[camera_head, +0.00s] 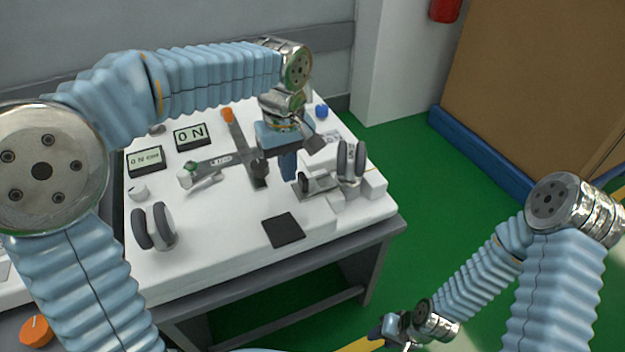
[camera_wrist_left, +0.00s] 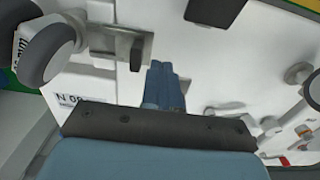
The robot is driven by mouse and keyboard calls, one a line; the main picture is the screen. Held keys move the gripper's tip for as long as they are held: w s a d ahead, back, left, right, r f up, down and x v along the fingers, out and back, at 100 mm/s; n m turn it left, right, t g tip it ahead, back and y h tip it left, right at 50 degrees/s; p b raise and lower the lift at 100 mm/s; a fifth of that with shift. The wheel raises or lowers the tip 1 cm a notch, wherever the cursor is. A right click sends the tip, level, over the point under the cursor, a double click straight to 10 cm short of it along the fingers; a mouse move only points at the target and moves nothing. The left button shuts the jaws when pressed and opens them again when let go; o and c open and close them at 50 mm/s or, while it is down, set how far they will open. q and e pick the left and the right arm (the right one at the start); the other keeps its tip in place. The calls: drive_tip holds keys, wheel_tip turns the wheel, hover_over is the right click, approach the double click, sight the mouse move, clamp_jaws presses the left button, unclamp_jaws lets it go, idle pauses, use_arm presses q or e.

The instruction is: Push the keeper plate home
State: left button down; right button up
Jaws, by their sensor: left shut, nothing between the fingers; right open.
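The keeper plate is most likely the small metal plate (camera_head: 322,185) with a dark knob, lying beside a twin-wheel caster (camera_head: 351,160) on the white top. In the left wrist view this plate (camera_wrist_left: 103,38) and its knob (camera_wrist_left: 137,52) show near the caster (camera_wrist_left: 45,45). My left gripper (camera_head: 288,174) points down, shut and empty, just beside the knob end of the plate. In the left wrist view its blue fingers (camera_wrist_left: 162,72) are close to the plate's end; I cannot tell whether they touch it. My right gripper (camera_head: 392,333) is open, low and off the table.
Green floor lies open to the right.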

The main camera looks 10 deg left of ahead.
sight(294, 195)
use_arm(q)
drive_tip(key=shift+f, duration=0.1)
idle(0.6)
drive_tip(key=shift+f+b, duration=1.5)
drive_tip(key=shift+f, duration=0.7)
drive_tip(key=shift+w+d+r+p, duration=0.1)
drive_tip(key=shift+w+d+p, duration=0.2)
drive_tip(key=shift+d, duration=0.1)
